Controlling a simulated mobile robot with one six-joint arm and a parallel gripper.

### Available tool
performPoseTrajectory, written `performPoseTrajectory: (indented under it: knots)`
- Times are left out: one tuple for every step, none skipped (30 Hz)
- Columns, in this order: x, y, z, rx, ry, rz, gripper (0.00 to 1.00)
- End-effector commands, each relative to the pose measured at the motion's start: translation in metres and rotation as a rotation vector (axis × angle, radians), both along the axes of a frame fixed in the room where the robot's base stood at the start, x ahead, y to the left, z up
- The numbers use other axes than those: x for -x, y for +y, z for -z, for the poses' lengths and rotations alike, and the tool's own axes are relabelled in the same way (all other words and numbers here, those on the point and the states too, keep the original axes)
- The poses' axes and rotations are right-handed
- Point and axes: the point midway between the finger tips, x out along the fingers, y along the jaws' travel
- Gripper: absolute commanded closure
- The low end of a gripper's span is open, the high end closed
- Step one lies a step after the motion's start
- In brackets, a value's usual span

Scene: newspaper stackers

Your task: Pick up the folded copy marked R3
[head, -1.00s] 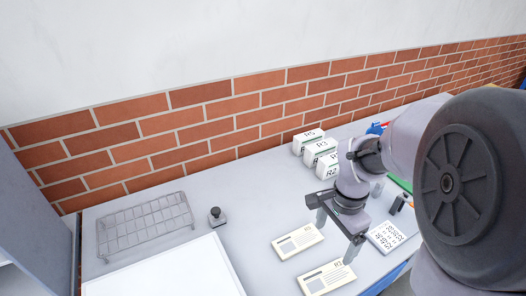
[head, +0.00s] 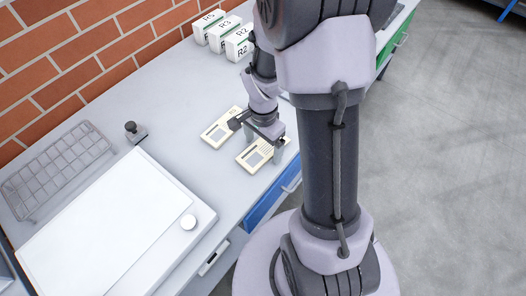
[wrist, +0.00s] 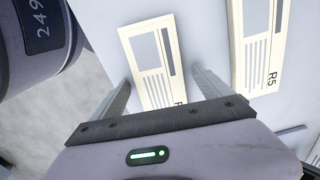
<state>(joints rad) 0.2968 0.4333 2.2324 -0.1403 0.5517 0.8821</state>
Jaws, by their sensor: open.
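A cream folded copy (head: 254,158) lies flat on the grey counter near its front edge, partly hidden behind my gripper. In the wrist view this copy (wrist: 152,62) lies between my two fingers; only an R of its mark shows, the rest hidden by the gripper body. A second copy marked R5 (wrist: 262,45) lies beside it at the right; in the head view it is the farther copy (head: 217,131). My gripper (head: 264,147) is open and empty, over the near copy, fingers pointing down on either side of it. I cannot tell the exact height.
White blocks marked R5 (head: 208,25), R3 (head: 224,33) and R2 (head: 240,43) stand at the back by the brick wall. A wire rack (head: 58,170), a black stamp-like object (head: 133,131) and a large white board (head: 115,225) occupy the left of the counter.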

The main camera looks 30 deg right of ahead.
Motion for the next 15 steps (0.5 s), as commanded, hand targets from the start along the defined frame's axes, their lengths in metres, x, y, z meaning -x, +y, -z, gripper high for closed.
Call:
performPoseTrajectory:
  knots:
    - [-0.0001, 0.0, -0.0007, 0.0, 0.0, 0.0, 0.11]
    - [-0.0001, -0.0001, -0.0012, 0.0, 0.0, 0.0, 0.11]
    - [-0.0001, -0.0001, -0.0014, 0.0, 0.0, 0.0, 0.11]
    - [-0.0001, -0.0001, -0.0015, 0.0, 0.0, 0.0, 0.11]
    - [-0.0001, -0.0001, -0.0016, 0.0, 0.0, 0.0, 0.15]
    - [-0.0001, -0.0001, -0.0017, 0.0, 0.0, 0.0, 0.23]
    - [-0.0001, -0.0001, -0.0017, 0.0, 0.0, 0.0, 0.29]
    - [-0.0001, -0.0001, -0.0017, 0.0, 0.0, 0.0, 0.34]
    - [-0.0001, -0.0001, -0.0017, 0.0, 0.0, 0.0, 0.42]
    - [-0.0001, -0.0001, -0.0017, 0.0, 0.0, -0.001, 0.48]
    - [-0.0001, -0.0001, -0.0017, 0.0, 0.0, -0.001, 0.54]
    - [-0.0001, -0.0001, -0.0017, 0.0, 0.0, -0.001, 0.62]
    - [-0.0001, -0.0001, -0.0017, 0.0, 0.0, -0.001, 0.68]
    - [-0.0001, -0.0001, -0.0018, 0.0, 0.0, -0.001, 0.74]
    - [-0.0001, -0.0001, -0.0018, 0.0, 0.0, -0.001, 0.82]
